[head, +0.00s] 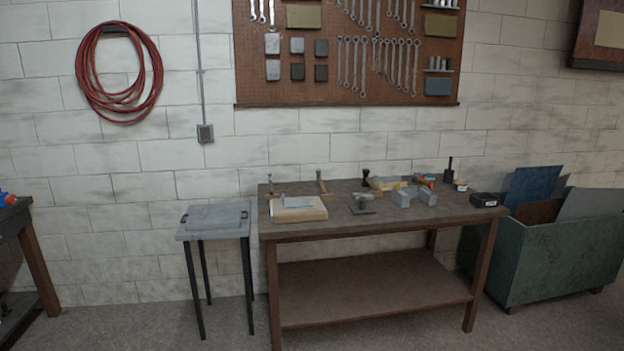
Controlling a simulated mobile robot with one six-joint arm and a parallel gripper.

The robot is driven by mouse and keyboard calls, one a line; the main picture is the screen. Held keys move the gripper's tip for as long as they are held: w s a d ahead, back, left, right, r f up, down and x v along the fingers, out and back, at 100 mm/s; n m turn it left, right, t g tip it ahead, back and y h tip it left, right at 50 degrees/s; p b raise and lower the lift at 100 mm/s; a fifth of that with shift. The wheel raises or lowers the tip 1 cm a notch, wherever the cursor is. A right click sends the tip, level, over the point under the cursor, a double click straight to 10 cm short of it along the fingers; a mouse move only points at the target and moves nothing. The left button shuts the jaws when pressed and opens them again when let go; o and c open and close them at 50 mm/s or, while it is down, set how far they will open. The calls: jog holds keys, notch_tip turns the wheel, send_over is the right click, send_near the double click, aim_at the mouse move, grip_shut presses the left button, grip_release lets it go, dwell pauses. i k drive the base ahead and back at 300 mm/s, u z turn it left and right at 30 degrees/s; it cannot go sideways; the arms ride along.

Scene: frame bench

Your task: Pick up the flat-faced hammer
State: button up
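The hammer-like tools are small in the head view, and I cannot tell which is the flat-faced hammer. One upright tool with a wooden handle (321,183) stands near the back of the brown workbench (345,225). A similar thin upright tool (270,186) stands at the bench's back left corner. A dark-topped tool (366,176) is to their right, close to some wooden pieces. The shapes of their faces are too small to make out. My gripper is not in view.
A pale block (299,209), a small dark metal stand (362,204), grey blocks (414,196) and a black box (484,200) crowd the bench. A grey side table (213,232) is at its left, a green bin (555,255) at its right. The floor in front is clear.

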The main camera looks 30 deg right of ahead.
aim_at(321, 184)
jog(key=z, duration=0.2)
jog(key=i, duration=1.55)
jog(key=u, duration=0.05)
